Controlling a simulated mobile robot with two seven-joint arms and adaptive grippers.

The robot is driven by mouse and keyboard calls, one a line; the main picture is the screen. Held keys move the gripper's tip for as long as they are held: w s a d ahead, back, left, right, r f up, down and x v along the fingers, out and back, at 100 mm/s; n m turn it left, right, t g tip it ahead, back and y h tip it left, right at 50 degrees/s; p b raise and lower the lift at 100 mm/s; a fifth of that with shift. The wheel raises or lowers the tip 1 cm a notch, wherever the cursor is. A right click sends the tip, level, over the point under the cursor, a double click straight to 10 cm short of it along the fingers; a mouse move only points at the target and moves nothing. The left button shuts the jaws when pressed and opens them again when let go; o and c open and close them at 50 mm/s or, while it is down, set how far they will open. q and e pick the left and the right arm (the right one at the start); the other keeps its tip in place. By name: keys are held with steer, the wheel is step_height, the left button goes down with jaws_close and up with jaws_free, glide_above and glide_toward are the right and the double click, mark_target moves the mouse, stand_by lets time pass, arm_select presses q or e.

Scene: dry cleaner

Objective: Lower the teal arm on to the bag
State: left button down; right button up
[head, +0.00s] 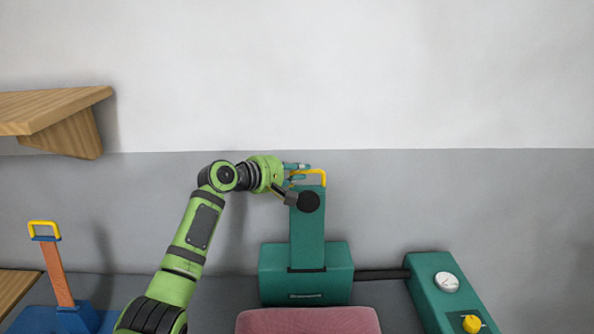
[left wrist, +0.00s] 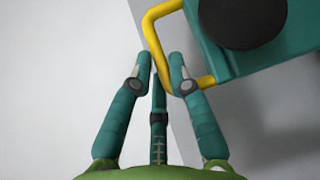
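The teal arm (head: 307,228) stands upright on its teal housing, with a yellow handle (head: 322,177) at its top. The handle also shows in the left wrist view (left wrist: 152,38). My left gripper (head: 300,172) is at the handle. Its teal fingers (left wrist: 160,58) are apart, with the handle's side bar between the tips. Narrow gaps seem to show beside the bar; contact is not clear. The pink bag (head: 308,321) lies in front of the housing, cut off by the bottom edge of the head view. My right gripper is not in view.
A teal box (head: 436,287) with a gauge and a yellow knob stands at right, joined by a black pipe (head: 380,275). An orange lever with a yellow handle (head: 44,229) stands on a blue base at left. A wooden shelf (head: 52,105) juts out upper left.

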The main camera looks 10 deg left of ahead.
arm_select(q)
steer(key=s+d+f+m+t+h+b, duration=0.1)
steer(key=s+d+m+t+b, duration=0.1)
steer(key=s, duration=0.6)
steer(key=s+d+f+m+t+h+b, duration=0.1)
steer(key=s+d+f+m+t+b, duration=0.1)
steer(key=s, duration=0.7)
steer(key=shift+d+m+b, duration=0.45)
steer(key=shift+m+b, duration=0.15)
steer(key=shift+b, duration=0.3)
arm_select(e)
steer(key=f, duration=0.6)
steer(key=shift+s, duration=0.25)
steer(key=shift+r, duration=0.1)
arm_select(q)
steer(key=c, duration=1.2)
jaws_free()
steer(key=shift+s+r, duration=0.1)
steer(key=shift+o, duration=0.2)
